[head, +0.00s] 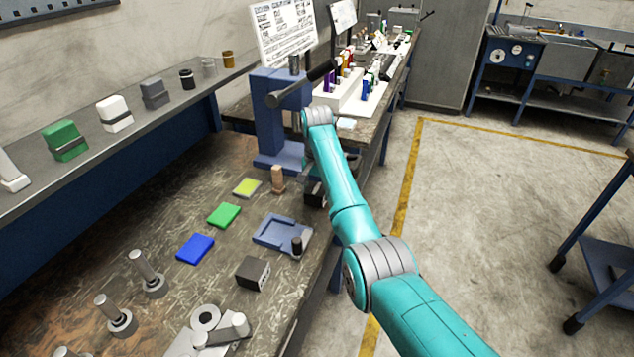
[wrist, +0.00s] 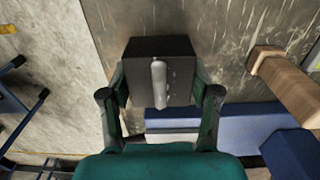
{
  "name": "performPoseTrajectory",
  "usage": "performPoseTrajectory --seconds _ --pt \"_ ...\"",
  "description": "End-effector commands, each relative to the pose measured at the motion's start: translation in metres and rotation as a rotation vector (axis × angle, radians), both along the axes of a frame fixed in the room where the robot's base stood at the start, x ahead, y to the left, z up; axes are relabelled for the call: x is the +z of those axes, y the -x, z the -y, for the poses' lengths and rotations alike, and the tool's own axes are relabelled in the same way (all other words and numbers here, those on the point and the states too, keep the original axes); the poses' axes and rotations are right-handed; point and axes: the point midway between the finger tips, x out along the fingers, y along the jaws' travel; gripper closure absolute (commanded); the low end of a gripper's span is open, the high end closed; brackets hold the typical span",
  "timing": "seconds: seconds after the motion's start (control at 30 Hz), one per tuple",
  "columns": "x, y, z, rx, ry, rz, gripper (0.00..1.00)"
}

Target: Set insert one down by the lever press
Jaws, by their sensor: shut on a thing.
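A dark box-shaped block with a light grey rounded bar on its near face, which I take to be insert one (wrist: 181,72), sits between the two fingers of my gripper (wrist: 158,88). The gripper is shut on it. In the head view my gripper (head: 315,191) is low over the bench's right edge, mostly hidden by my arm. The blue lever press (head: 267,125) with its dark lever stands just behind and left of it. The press's blue base also shows in the wrist view (wrist: 240,124). I cannot tell whether the block touches the bench.
A wooden peg (head: 278,180) stands close left of my gripper. Yellow (head: 246,187), green (head: 224,215) and blue (head: 195,248) plates, a blue-grey tray (head: 270,237) and a dark block with holes (head: 252,273) lie on the bench. A white rack (head: 350,104) stands behind the press.

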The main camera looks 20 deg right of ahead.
Motion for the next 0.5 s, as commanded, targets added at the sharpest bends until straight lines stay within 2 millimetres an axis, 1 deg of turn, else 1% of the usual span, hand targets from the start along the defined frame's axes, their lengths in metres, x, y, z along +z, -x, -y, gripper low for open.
performPoseTrajectory --seconds 0.13,0.5 --pt "-0.0104 -0.0009 0.0001 0.000 0.000 0.005 1.00" --pt "-0.0131 -0.0011 0.0001 0.000 0.000 0.005 1.00"
